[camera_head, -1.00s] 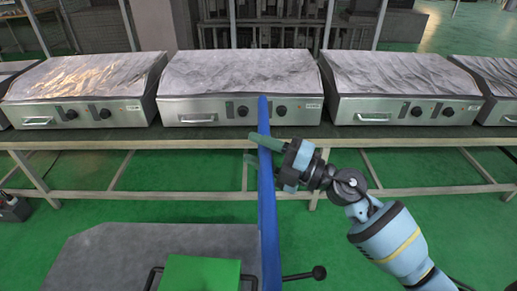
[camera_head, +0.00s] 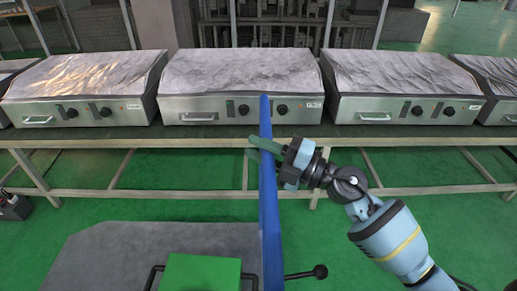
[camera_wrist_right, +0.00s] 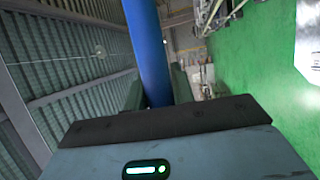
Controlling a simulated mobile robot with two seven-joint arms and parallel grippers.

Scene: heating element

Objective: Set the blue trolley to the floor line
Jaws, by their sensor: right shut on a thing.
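The blue trolley shows as a blue upright post (camera_head: 267,200) in the middle of the head view. It also runs up through the right wrist view (camera_wrist_right: 148,45). My right gripper (camera_head: 266,146) comes in from the right, its green fingers on either side of the post, shut on it. In the right wrist view the post stands between the two fingers. The rest of the trolley and the floor line cannot be made out. My left gripper is not in view.
Steel heating units (camera_head: 238,85) stand in a row on a long bench (camera_head: 400,140) ahead. Green floor (camera_head: 340,235) is open below and right. A grey panel (camera_head: 110,250) and a green block (camera_head: 200,272) lie at the front. A dark box (camera_head: 14,207) is at far left.

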